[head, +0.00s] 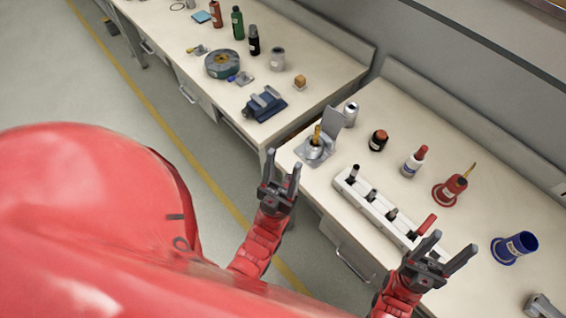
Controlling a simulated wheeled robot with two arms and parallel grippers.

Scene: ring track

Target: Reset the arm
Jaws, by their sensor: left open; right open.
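My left gripper (281,180) is open and empty. It shows in front of the near workbench's left corner. My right gripper (446,254) is also open and empty. It shows over the front edge of the near workbench (479,280), by the right end of a white rack. Both red arms reach in from the bottom of the head view, and my red body fills the lower left. Neither gripper appears to hold anything.
The white rack (405,243) holds several dark pieces and a red-handled one. A second bench (310,92) carries a blue vise (264,104).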

